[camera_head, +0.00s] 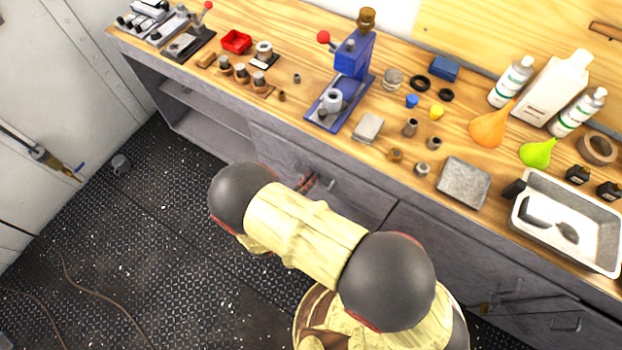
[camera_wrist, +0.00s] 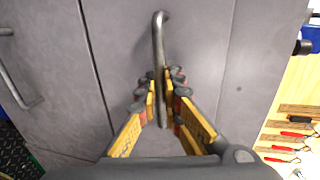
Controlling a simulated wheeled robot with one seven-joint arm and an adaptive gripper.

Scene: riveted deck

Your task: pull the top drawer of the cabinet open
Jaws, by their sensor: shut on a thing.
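The cabinet is the grey metal bench front below the wooden top. Its top drawer has a grey front (camera_wrist: 205,40) with a bar handle (camera_wrist: 158,38), which also shows in the head view (camera_head: 329,184). My gripper (camera_wrist: 160,88) has its yellow fingers with dark pads on both sides of the handle, shut on its lower part in the wrist view. In the head view my gripper (camera_head: 308,181) is at the drawer front, partly hidden behind my arm. The drawer front looks about flush with the bench front; any small gap is hard to tell.
Another handle (camera_wrist: 18,80) is on the neighbouring panel. The wooden worktop (camera_head: 300,110) holds a blue press (camera_head: 350,65), bottles, a grey block (camera_head: 464,182) and a white tray (camera_head: 530,258). An open shelf (camera_head: 205,105) is at left. The dark riveted floor (camera_head: 150,240) is mostly clear.

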